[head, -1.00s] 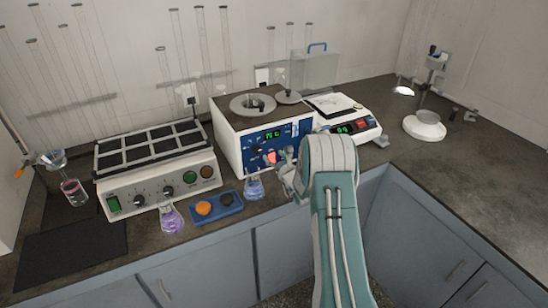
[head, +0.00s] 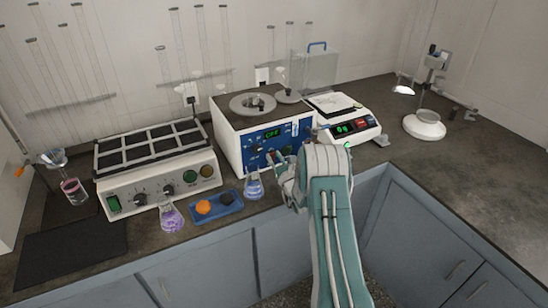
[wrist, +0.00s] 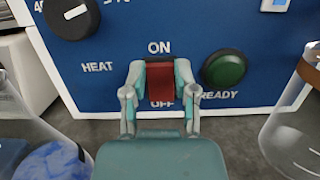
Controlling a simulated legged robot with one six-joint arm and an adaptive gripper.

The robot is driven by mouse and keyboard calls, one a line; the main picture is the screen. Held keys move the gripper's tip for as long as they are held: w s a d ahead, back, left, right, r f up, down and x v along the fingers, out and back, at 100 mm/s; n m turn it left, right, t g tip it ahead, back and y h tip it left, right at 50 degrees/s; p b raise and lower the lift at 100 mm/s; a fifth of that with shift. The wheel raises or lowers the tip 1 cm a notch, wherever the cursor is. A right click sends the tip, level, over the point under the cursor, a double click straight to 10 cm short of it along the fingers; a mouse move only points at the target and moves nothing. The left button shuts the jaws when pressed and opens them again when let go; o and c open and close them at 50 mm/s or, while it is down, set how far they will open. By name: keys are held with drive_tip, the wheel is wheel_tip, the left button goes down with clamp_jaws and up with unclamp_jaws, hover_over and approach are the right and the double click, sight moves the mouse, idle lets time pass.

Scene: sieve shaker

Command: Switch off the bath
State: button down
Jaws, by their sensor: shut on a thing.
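The bath (head: 232,151) is a white box with a blue front panel and a round opening on top. Its display (head: 272,134) reads OFF. In the wrist view, the dark red rocker switch (wrist: 160,82) sits between the ON and OFF labels and looks unlit. My gripper (wrist: 160,76) has one finger on each side of the switch and is shut on it. In the head view my gripper (head: 276,160) is at the panel and hides the switch. The READY lamp (wrist: 225,68) is dark green. The black HEAT knob (wrist: 70,15) is at upper left.
A flask of blue liquid (head: 254,187) stands just in front of the bath. A blue tray (head: 228,206) and a purple flask (head: 171,217) are left of it. A balance (head: 352,134) stands close on the right. The right counter has free room.

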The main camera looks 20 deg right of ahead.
drive_tip(key=shift+f+t, duration=0.1)
drive_tip(key=shift+t, duration=0.3)
drive_tip(key=shift+c, duration=2)
unclamp_jaws()
drive_tip(key=v, duration=1.2)
drive_tip(key=shift+f, duration=0.1)
